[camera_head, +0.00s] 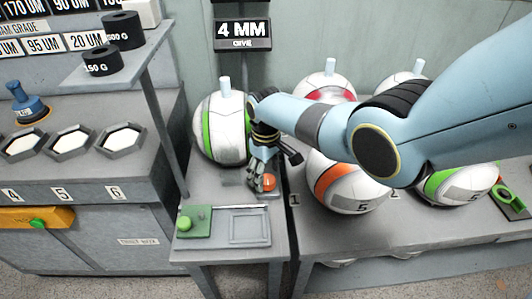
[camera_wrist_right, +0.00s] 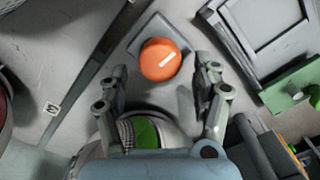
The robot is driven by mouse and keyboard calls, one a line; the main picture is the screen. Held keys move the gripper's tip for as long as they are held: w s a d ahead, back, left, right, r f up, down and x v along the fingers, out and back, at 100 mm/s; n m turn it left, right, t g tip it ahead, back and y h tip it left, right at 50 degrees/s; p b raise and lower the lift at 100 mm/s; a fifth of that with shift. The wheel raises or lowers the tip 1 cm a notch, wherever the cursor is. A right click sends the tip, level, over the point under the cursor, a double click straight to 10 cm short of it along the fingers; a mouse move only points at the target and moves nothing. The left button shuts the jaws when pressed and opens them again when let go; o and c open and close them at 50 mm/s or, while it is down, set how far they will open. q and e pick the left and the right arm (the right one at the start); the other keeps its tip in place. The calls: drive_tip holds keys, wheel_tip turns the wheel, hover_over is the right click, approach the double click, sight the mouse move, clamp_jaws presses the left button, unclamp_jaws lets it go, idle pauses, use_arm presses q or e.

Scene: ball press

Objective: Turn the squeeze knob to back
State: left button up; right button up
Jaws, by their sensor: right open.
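The squeeze knob looks to be the round orange knob (camera_head: 268,182) on the small grey press table (camera_head: 205,180). In the right wrist view the orange knob (camera_wrist_right: 158,60) has a short white mark on top and sits on a grey plate. My right gripper (camera_head: 262,183) is above and beside the knob. In the wrist view its two fingers (camera_wrist_right: 158,85) are spread, with the knob between and just beyond them. I cannot tell whether a finger touches it. My left gripper is not in view.
A white ball with a green stripe (camera_head: 221,130) stands behind the knob. A green block with a round knob (camera_head: 190,221) and a grey square tray (camera_head: 250,240) lie at the table's front. Another ball with an orange stripe (camera_head: 340,180) stands close on the right. A "4 MM GIVE" sign (camera_head: 242,32) hangs behind.

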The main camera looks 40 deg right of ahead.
sight(266, 178)
wheel_tip(266, 178, up, 10)
drive_tip(key=shift+r, duration=0.2)
drive_tip(key=shift+s, duration=0.1)
idle(0.5)
